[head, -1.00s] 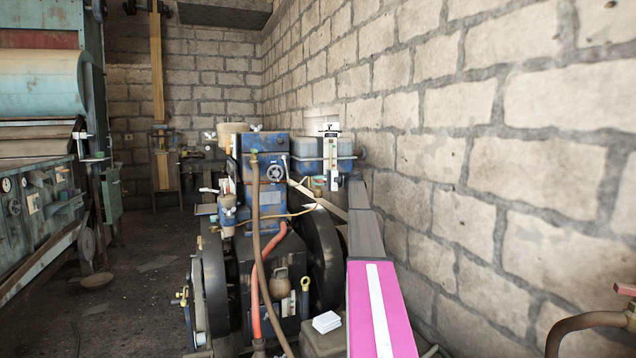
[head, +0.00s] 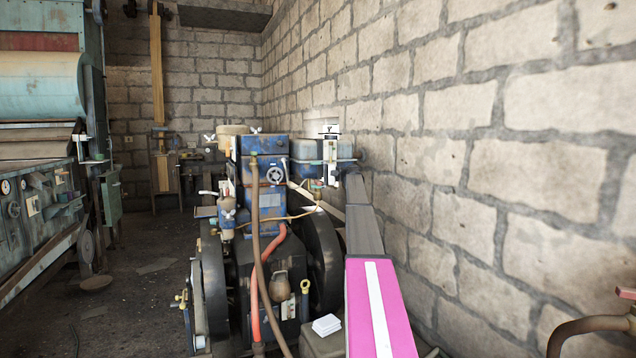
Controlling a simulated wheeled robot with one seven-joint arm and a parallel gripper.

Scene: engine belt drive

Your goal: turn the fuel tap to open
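The blue engine (head: 262,165) stands mid-picture, with a blue-grey tank (head: 304,149) at its upper right. A small brassy fitting (head: 316,185) sits below the tank, where a thin tan line begins; it may be the fuel tap, but it is too small to tell its handle position. My pink and grey arm reaches forward along the engine's right side. My gripper (head: 330,178), white and black, points down in front of the tank, close beside the brassy fitting. I cannot tell whether it touches the fitting. Its fingers are too small to read.
A block wall (head: 480,170) runs close along the right of my arm. Dark flywheels (head: 322,255) flank the engine, and a brown hose (head: 257,240) hangs down its front.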

